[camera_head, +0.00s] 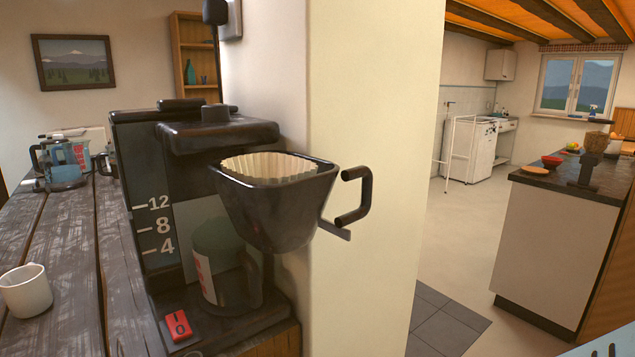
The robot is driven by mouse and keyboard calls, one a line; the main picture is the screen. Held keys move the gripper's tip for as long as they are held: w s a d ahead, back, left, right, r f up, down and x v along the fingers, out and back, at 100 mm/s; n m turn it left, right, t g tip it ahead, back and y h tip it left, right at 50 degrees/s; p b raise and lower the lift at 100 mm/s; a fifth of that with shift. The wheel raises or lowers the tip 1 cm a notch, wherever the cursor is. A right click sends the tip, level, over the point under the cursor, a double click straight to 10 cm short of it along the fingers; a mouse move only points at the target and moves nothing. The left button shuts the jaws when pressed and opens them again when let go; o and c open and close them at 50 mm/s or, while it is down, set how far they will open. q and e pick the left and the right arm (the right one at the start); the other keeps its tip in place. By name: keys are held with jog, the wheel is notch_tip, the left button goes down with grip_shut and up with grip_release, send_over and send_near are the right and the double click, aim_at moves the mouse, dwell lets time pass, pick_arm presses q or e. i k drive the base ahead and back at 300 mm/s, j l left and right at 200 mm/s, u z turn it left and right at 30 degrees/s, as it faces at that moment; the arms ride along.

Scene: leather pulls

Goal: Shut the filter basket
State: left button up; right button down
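The black filter basket (275,210) is swung out to the right of the coffee machine (215,135) in the head view. A pale pleated paper filter (268,167) sits in it. Its looped black handle (352,197) points right, in front of the cream wall. Beneath the machine's top, a jug (222,270) stands on the base, partly hidden by the basket.
The machine stands at the end of a dark plank table (65,260). A white mug (25,290) is at the table's left, and a glass jug (62,165) stands farther back. A cream wall (375,130) is close behind the basket. Open floor (465,235) lies to the right, before a counter (550,240).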

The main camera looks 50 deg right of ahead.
aim_at(289, 197)
jog(key=l+u, duration=0.1)
jog(key=l, duration=0.3)
jog(key=k+l+u, duration=0.15)
jog(key=l, duration=0.3)
jog(key=l+u, duration=0.1)
jog(key=l, duration=0.3)
jog(key=k+l+u, duration=0.1)
jog(key=l, duration=0.3)
jog(key=l+u, duration=0.15)
jog(key=l, duration=0.25)
jog(key=k+l+u, duration=0.1)
jog(key=l, duration=0.3)
jog(key=k+u, duration=0.15)
jog(key=k, duration=0.15)
